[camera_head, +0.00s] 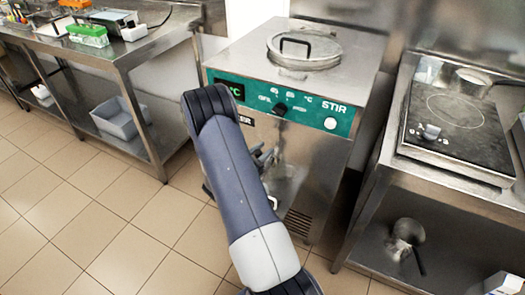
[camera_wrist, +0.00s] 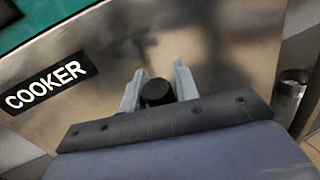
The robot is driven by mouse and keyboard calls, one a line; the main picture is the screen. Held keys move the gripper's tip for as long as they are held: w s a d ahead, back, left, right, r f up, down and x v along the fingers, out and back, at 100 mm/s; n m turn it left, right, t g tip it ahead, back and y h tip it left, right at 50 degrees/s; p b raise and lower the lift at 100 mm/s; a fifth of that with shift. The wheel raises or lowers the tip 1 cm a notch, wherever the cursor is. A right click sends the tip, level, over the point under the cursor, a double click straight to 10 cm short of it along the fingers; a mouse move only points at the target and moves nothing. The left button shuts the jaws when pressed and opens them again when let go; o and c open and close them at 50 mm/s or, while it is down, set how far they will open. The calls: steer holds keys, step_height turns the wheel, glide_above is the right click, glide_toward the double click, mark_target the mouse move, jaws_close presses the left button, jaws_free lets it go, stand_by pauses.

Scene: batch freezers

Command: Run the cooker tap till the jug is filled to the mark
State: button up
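The cooker (camera_head: 300,60) is a steel cabinet with a green panel; its "COOKER" label (camera_wrist: 47,86) shows in the wrist view. My gripper (camera_wrist: 160,70) is at its front, with one finger on each side of a short black round knob (camera_wrist: 157,93), which looks like the tap's handle. The fingers are very close to the knob; I cannot tell whether they press on it. In the head view my arm partly hides the gripper (camera_head: 262,160). A clear or shiny vessel (camera_head: 287,183), perhaps the jug, is low at the cooker's front. Its mark and any liquid are not readable.
A lidded opening (camera_head: 304,48) tops the cooker. A steel bench (camera_head: 130,52) stands left, with a grey bin (camera_head: 118,118) on its lower shelf. A hotplate (camera_head: 455,110) stands on the right bench. Tiled floor (camera_head: 85,215) is clear at left.

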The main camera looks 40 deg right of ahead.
jaws_close()
steer(key=shift+w+d+r+y+p, duration=0.15)
steer(key=shift+d+r+y+p, duration=0.05)
steer(key=shift+d+y+p, duration=0.3)
steer(key=shift+w+d+f+n+g+y+p, duration=0.2)
steer(key=shift+d+y+p, duration=0.1)
steer(key=shift+d+y, duration=0.2)
steer(key=shift+w+d+f+n+g+y+p, duration=0.1)
steer(key=shift+w+d+n+g+y+p, duration=0.2)
steer(key=shift+y, duration=0.3)
steer(key=shift+s, duration=0.1)
steer(key=shift+o, duration=1.9)
jaws_free()
steer(key=shift+d, duration=0.1)
